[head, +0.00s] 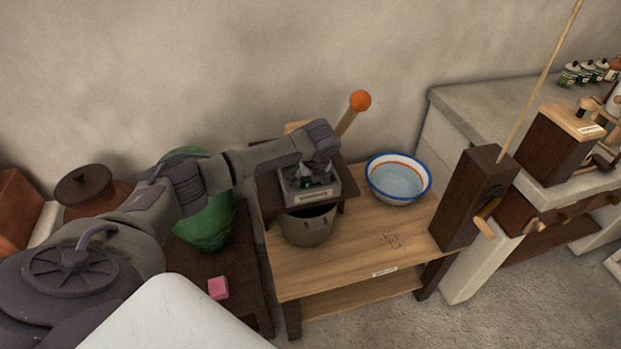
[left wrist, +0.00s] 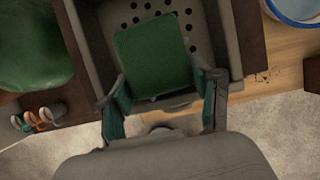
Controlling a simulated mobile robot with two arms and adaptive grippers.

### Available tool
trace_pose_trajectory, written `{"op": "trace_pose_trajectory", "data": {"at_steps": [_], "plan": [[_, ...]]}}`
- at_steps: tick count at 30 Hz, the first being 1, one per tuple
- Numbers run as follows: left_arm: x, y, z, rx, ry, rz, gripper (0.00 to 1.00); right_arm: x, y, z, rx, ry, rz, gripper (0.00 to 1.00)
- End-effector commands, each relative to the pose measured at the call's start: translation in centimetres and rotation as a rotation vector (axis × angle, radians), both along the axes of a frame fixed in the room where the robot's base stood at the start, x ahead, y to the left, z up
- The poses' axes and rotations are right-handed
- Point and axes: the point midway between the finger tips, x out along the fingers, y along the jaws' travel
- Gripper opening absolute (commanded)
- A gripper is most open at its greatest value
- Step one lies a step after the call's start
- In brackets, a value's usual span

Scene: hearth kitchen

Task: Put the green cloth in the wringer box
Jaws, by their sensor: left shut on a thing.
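My left gripper (head: 312,176) is shut on the green cloth (left wrist: 152,55) and points down into the wringer box (head: 322,193). In the left wrist view, the cloth lies between and beyond the fingers (left wrist: 162,98), over the box's perforated floor (left wrist: 125,14). The cloth appears inside the box walls; I cannot tell whether it touches the floor. In the head view my wrist hides most of it. The box has an orange-knobbed lever (head: 360,101) behind it and a grey pot (head: 308,227) below. My right gripper is out of view.
The wooden bench (head: 350,258) holds a blue-rimmed basin (head: 398,180) of water right of the box. A large green jar (head: 205,222) and a pink block (head: 218,288) are at left. A dark post (head: 468,198) stands at right. The bench front is mostly clear.

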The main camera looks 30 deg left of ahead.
Motion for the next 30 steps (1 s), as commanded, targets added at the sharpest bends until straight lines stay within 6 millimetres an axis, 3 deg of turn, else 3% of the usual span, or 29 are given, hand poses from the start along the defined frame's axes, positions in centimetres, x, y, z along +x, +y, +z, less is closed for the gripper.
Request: {"op": "trace_pose_trajectory", "data": {"at_steps": [24, 25, 28, 30], "plan": [[0.0, 0.0, -1.9, 0.0, -0.002, 0.001, 0.17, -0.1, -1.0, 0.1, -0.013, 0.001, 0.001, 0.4], [0.0, 0.0, -1.9, 0.0, 0.0, 0.001, 0.68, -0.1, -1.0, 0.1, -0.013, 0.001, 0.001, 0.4], [0.0, 0.0, -1.9, 0.0, 0.0, 0.001, 0.85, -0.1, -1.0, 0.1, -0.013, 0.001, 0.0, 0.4], [0.0, 0.0, -1.9, 0.0, 0.0, 0.001, 0.88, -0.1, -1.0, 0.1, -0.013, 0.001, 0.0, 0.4]]}}
